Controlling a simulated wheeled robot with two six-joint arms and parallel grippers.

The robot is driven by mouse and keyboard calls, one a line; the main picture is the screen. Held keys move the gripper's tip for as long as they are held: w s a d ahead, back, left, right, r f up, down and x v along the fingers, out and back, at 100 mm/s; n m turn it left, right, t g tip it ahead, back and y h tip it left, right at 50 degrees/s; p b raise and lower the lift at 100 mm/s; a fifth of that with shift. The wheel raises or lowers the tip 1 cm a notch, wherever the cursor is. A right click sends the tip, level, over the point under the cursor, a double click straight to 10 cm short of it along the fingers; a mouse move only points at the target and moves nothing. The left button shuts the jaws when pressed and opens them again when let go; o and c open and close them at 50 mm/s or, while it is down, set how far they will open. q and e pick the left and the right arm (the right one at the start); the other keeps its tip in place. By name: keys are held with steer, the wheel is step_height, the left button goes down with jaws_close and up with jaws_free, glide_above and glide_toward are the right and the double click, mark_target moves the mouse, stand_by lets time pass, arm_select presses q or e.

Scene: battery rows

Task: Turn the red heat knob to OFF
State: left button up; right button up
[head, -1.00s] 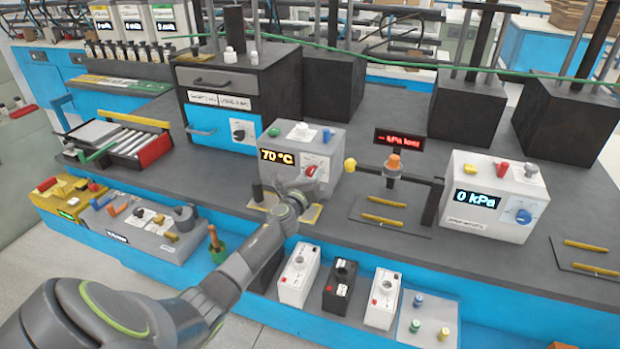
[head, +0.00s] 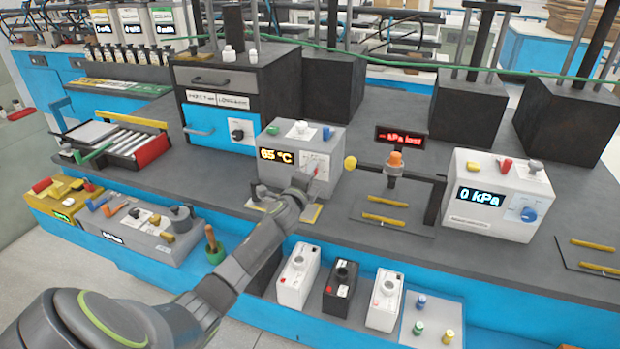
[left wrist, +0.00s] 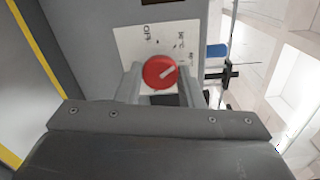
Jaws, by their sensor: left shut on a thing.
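The red heat knob (left wrist: 160,72) sits on a white dial plate (left wrist: 140,40) on the front of a grey heater box (head: 283,150). In the left wrist view the word OFF shows on the plate, and the knob's white pointer line slants toward the upper right, away from that word. My left gripper (head: 306,178) is at the front of the box, its two fingers on either side of the knob in the left wrist view, shut on it. In the head view the gripper mostly hides the knob. The box's display (head: 276,156) reads 65 °C. My right gripper is not in view.
A yellow ball-ended part (head: 350,162) and an orange-topped fitting (head: 395,160) stand right of the box. A grey unit showing 0 kPa (head: 490,205) is farther right. Small battery blocks (head: 298,275) stand below in front.

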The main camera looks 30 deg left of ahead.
arm_select(q)
steer(key=n+b, duration=0.5)
steer(key=n, duration=0.6)
steer(key=shift+n, duration=0.3)
stand_by(0.3)
steer(key=o, duration=1)
steer(key=shift+c, duration=0.2)
steer(key=shift+s, duration=0.1)
steer(key=b+v, duration=0.1)
steer(key=v, duration=1.6)
steer(key=shift+s, duration=0.15)
steer(key=shift+f, duration=0.1)
